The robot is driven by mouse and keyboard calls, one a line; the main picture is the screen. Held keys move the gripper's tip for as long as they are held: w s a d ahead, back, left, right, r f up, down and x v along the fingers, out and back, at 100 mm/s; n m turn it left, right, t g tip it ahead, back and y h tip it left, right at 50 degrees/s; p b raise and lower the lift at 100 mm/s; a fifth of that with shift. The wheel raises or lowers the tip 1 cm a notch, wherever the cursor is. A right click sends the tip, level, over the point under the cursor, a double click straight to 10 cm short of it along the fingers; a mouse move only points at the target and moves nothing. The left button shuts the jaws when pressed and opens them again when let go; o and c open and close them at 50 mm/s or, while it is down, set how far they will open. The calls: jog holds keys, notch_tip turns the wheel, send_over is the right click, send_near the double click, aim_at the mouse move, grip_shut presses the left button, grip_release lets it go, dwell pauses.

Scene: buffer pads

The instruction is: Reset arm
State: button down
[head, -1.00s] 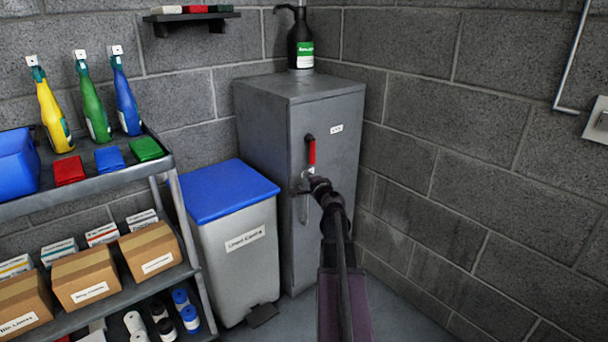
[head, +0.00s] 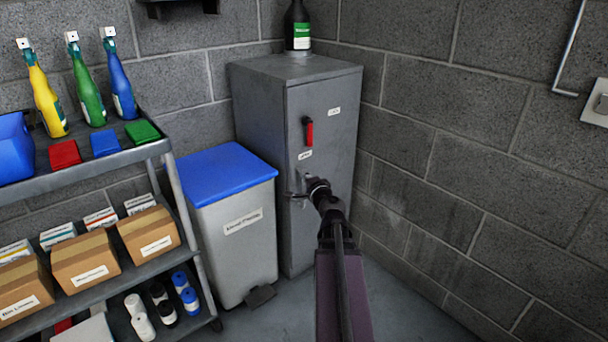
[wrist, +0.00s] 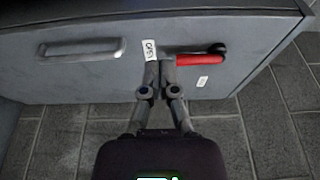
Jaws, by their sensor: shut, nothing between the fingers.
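My gripper (head: 304,190) is shut and empty in front of the grey metal cabinet (head: 258,150), below its red lever handle (head: 309,133). The red handle hangs down from a dark pivot on the closed door. In the wrist view my gripper (wrist: 161,64) has its fingertips together beside the end of the red handle (wrist: 198,60), near a small white label (wrist: 150,50). I cannot tell whether the fingertips touch the door. A long grey pull handle (wrist: 82,48) also shows there; in the head view my arm largely hides it.
A grey bin with a blue lid (head: 222,180) stands left of the cabinet. A shelf cart (head: 120,160) with spray bottles, boxes and rolls is further left. A dark bottle (head: 297,28) stands on the cabinet. A block wall (head: 460,140) closes the right side.

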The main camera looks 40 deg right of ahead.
dwell(0.4)
jog(key=w+a+f+n+g+y+p, duration=0.1)
jog(key=w+a+f+n+g+y, duration=0.2)
jog(key=a, duration=0.6)
jog(key=w+a+f+n+g+y, duration=0.1)
jog(key=a+f+n+y, duration=0.1)
jog(key=a+n+y, duration=0.5)
jog(key=w+a+f+n+g+p, duration=0.1)
jog(key=w+a+f+n+g, duration=0.15)
jog(key=a, duration=0.85)
jog(key=s+a+f+n+g+h+p, duration=0.1)
jog(key=s+a+f+n+g+h, duration=0.1)
jog(key=s+a+f+n+g, duration=0.4)
jog(key=s+a+f+n+g+h+p, duration=0.1)
jog(key=s+a+f+n+g+h, duration=0.15)
jog(key=s+a+g, duration=0.4)
notch_tip(320, 180, up, 39)
jog(key=a+t+p, duration=0.2)
jog(key=p, duration=3.5)
jog(key=shift+s+a+f+n, duration=0.15)
jog(key=shift+a+f+n, duration=0.05)
jog(key=shift+a+n, duration=0.2)
jog(key=shift+d, duration=0.1)
